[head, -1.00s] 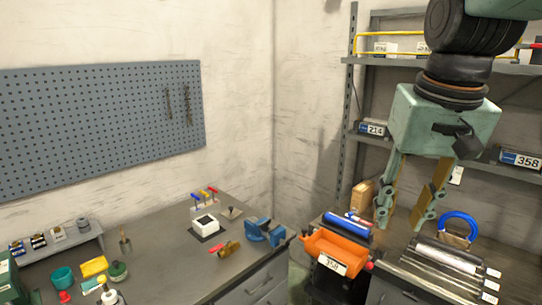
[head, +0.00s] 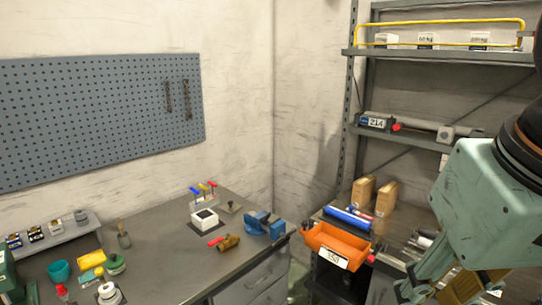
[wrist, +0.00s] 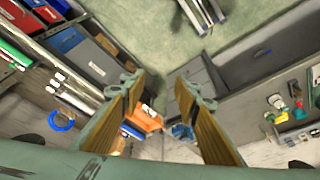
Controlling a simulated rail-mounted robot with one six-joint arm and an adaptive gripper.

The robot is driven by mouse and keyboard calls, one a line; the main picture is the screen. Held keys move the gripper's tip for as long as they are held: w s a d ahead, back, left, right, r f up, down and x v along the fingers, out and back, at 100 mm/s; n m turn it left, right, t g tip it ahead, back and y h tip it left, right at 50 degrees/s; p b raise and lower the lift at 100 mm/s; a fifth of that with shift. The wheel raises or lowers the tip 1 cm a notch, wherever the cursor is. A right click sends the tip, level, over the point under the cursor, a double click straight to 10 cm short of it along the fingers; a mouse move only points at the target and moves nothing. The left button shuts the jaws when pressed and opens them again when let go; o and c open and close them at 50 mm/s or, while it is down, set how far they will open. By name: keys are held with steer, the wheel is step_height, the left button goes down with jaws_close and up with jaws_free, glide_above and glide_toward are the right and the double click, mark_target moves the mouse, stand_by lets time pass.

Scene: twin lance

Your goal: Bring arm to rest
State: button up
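My gripper (head: 440,288) is at the lower right of the head view, pale green with tan finger pads, its lower end near or past the frame edge. In the wrist view my gripper (wrist: 156,88) has its two fingers well apart with nothing between them. It is open and empty. In the head view it covers the right part of the right-hand bench, and I cannot tell its height above it.
An orange bin (head: 338,246) is at the front of the right bench, with a blue roll (head: 348,219) and wooden blocks (head: 385,199) behind. A grey shelf (head: 440,56) stands above. A blue vise (head: 264,225) is on the left bench. Open floor (wrist: 240,35) shows in the wrist view.

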steer(key=shift+s+a+f, duration=0.1)
steer(key=shift+s+f, duration=0.4)
steer(key=shift+s, duration=0.3)
steer(key=shift+s+a+f, duration=0.1)
steer(key=shift+s+f, duration=0.4)
steer(key=shift+s, duration=0.3)
steer(key=shift+c, duration=0.7)
